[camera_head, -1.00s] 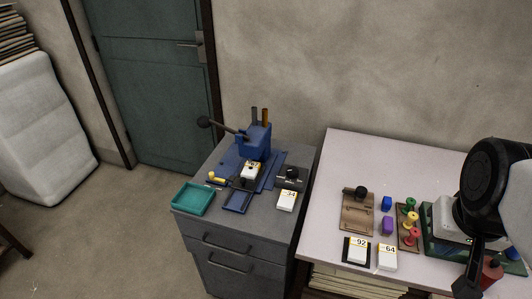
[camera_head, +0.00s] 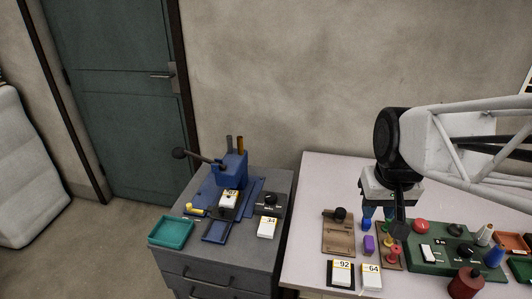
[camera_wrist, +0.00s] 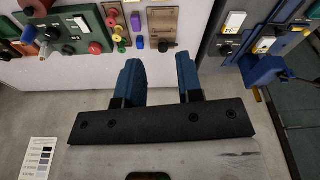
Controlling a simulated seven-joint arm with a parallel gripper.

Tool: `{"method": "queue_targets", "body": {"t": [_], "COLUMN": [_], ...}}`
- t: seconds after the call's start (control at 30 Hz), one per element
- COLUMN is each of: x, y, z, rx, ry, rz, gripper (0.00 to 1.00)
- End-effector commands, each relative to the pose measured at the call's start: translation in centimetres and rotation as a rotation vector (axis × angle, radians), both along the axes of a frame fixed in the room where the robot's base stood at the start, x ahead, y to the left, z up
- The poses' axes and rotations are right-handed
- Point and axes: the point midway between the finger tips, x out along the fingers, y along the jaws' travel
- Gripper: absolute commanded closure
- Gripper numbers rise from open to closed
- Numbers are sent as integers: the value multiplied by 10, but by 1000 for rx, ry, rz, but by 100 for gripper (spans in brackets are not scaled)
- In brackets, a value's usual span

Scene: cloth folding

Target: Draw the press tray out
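The blue press (camera_head: 230,170) stands on the grey cabinet, its black-knobbed lever pointing left. A white numbered block (camera_head: 229,198) sits on a dark carrier under the press head, apparently the press tray. A blue guide (camera_head: 217,230) extends in front of it, and a yellow handle (camera_head: 196,210) lies to its left. The press also shows at the right of the wrist view (camera_wrist: 262,70). My gripper (camera_wrist: 159,72) is open, with nothing between its blue fingers. In the head view it hangs over the white table, right of the press and well apart from it.
A teal bin (camera_head: 172,232), a black-knobbed block (camera_head: 270,202) and a card marked 34 (camera_head: 267,227) surround the press. The white table (camera_head: 310,185) holds a brown fixture (camera_head: 339,232), coloured pegs, numbered blocks and a green control panel (camera_head: 455,247).

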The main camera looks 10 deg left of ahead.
Motion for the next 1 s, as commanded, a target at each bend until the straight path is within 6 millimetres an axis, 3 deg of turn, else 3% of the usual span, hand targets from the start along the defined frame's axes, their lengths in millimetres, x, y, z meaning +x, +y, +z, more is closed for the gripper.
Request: {"method": "queue_targets", "body": {"t": [0.5, 1.0], "x": [88, 152], "y": [91, 201], "z": [-23, -69], "rx": [-14, -32], "ry": [51, 96], "rz": [174, 338], "gripper": [66, 66]}}
